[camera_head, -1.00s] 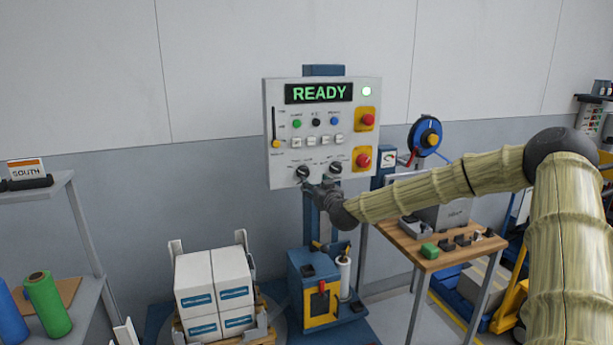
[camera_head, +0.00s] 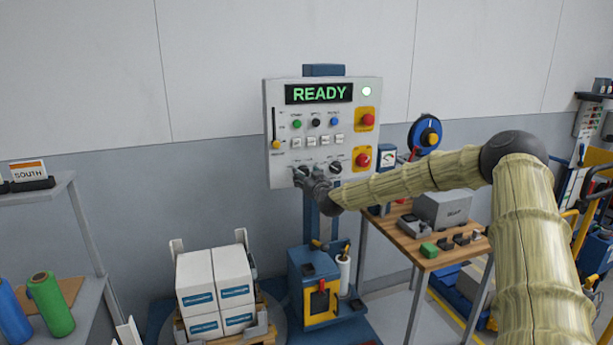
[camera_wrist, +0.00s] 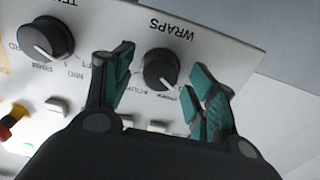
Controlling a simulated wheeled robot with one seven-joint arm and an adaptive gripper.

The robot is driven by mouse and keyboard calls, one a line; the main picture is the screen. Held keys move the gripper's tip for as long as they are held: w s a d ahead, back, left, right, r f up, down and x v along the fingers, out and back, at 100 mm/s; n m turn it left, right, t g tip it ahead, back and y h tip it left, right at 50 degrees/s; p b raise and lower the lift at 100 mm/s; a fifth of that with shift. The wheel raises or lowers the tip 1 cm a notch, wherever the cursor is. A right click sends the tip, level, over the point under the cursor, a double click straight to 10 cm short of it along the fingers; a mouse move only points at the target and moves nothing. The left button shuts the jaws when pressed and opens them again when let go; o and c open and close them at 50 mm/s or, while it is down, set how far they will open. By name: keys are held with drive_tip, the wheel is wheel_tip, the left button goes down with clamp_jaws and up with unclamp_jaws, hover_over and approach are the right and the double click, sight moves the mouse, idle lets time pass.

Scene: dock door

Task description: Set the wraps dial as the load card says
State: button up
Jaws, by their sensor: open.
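The wraps dial (camera_wrist: 160,70) is a round black knob on the white control panel (camera_head: 283,125), under the printed word WRAPS, which shows upside down in the wrist view. My gripper (camera_wrist: 164,82) is open, with one teal-padded finger on each side of the dial. I cannot tell whether a pad touches it. The dial's pointer and scale are too small to read surely. In the head view my gripper (camera_head: 307,178) is at the lower left of the panel and partly covers this dial. I cannot make out a load card.
A second dial (camera_wrist: 45,38) sits beside the wraps dial. The panel also has a green READY display (camera_head: 319,93), a slider, small buttons and two red stop buttons (camera_head: 367,119). Stacked white boxes (camera_head: 215,283) stand below left. A wooden workbench (camera_head: 420,250) stands at the right.

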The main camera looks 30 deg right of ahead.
drive_tip(key=shift+c, duration=0.2)
drive_tip(key=c, duration=1)
drive_tip(key=shift+f+b, duration=0.1)
drive_tip(key=shift+b, duration=0.25)
drive_tip(key=m+b, duration=1.3)
drive_tip(key=b, duration=0.1)
drive_tip(key=shift+f, duration=0.15)
drive_tip(key=shift+m+b, duration=1.2)
drive_tip(key=shift+m, duration=0.1)
drive_tip(key=shift+r, duration=0.2)
